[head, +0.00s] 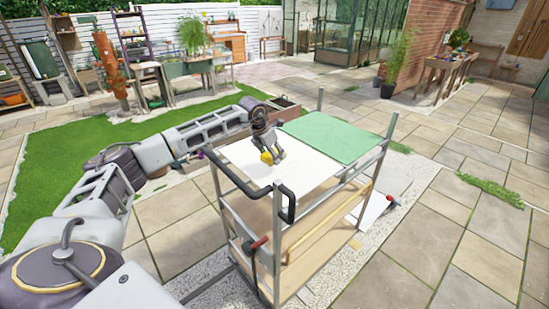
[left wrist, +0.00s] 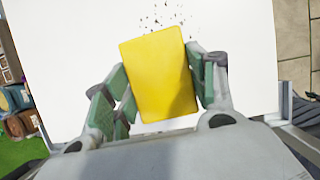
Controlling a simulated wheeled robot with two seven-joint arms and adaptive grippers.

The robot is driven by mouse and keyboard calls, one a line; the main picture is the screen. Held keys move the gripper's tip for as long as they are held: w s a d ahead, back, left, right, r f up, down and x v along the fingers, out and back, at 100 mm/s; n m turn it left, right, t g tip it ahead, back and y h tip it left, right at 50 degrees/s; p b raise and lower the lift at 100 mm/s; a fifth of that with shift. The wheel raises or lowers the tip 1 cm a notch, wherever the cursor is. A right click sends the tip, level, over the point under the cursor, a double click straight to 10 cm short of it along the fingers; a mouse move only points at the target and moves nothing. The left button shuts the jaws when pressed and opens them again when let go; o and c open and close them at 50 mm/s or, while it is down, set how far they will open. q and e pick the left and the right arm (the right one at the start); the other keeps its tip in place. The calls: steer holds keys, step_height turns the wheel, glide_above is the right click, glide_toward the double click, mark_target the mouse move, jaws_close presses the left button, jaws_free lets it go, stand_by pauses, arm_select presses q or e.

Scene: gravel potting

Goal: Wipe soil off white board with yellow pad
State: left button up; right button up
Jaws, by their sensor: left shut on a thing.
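The yellow pad (left wrist: 159,75) sits between the green-lined fingers of my left gripper (left wrist: 160,85), which is shut on it. In the head view the pad (head: 267,158) shows small beneath my left gripper (head: 270,155), over the white board (head: 241,156). The board (left wrist: 75,60) fills most of the left wrist view. I cannot tell whether the pad touches the board. My right gripper is not in view.
The board lies on top of a metal-framed cart with a black handle (head: 290,207) at its near side. A green mat (head: 335,138) covers the right part of the top. A brown box (head: 280,110) is behind.

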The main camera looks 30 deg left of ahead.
arm_select(q)
steer(key=shift+r, duration=0.6)
steer(key=shift+r+p, duration=0.5)
steer(key=shift+r, duration=0.25)
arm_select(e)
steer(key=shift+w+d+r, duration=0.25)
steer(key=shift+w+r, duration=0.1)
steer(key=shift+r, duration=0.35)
arm_select(q)
steer(key=shift+f, duration=0.2)
steer(key=shift+s+f+b, duration=0.2)
steer(key=shift+f+b, duration=0.2)
steer(key=shift+f, duration=0.4)
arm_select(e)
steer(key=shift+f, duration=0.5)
